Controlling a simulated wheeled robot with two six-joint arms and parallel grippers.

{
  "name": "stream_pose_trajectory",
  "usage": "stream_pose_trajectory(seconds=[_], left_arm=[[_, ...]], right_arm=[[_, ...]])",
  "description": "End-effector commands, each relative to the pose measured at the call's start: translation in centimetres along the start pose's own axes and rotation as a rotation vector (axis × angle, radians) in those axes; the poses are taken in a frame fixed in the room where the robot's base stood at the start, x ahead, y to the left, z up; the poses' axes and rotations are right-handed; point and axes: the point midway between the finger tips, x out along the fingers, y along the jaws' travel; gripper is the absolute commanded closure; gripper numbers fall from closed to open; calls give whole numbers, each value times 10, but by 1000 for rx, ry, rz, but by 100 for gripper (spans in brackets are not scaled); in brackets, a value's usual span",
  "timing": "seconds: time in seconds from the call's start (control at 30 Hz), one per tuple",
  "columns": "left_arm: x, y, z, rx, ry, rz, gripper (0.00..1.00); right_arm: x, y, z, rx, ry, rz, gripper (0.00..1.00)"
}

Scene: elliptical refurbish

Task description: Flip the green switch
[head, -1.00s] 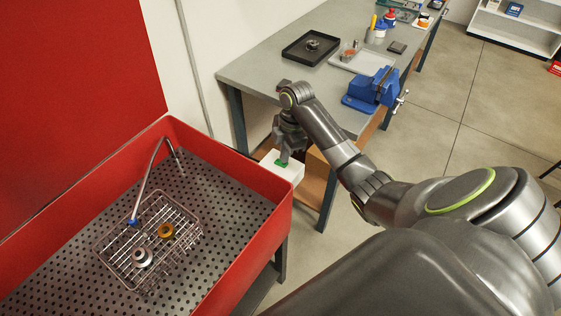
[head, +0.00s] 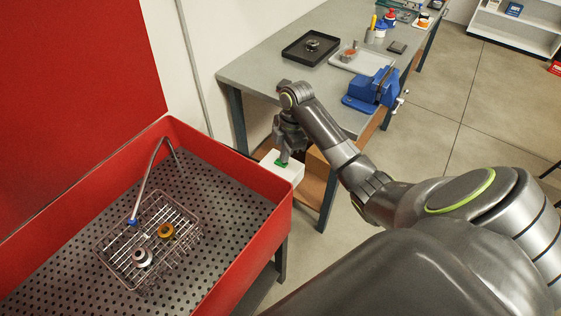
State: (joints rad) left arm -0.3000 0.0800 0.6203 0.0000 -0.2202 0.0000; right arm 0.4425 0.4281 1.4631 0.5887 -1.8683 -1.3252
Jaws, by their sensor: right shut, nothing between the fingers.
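The green switch (head: 281,164) sits on top of a white box (head: 287,172), between the red wash basin and the workbench. My right gripper (head: 284,154) is shut and empty. It points down with its fingertips right at the switch and hides part of it; I cannot tell for sure whether they touch. My left gripper is not in view.
The red basin (head: 262,218) holds a wire basket (head: 187,212) with two ring-shaped parts and a bent metal spout (head: 146,180). The grey workbench (head: 262,72) carries a blue vise (head: 366,90) and a black tray (head: 311,48). Its leg (head: 327,200) stands close to my right arm.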

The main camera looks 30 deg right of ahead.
Motion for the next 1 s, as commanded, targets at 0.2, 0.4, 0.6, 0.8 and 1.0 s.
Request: stream_pose_trajectory(seconds=[0.2,0.4,0.6,0.8,1.0], left_arm=[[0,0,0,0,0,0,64],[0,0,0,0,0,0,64],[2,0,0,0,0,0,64],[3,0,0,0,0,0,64],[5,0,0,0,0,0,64]], right_arm=[[0,0,0,0,0,0,100],[1,0,0,0,0,0,100],[4,0,0,0,0,-1,100],[7,0,1,0,0,-1,100],[10,0,1,0,0,-1,100]])
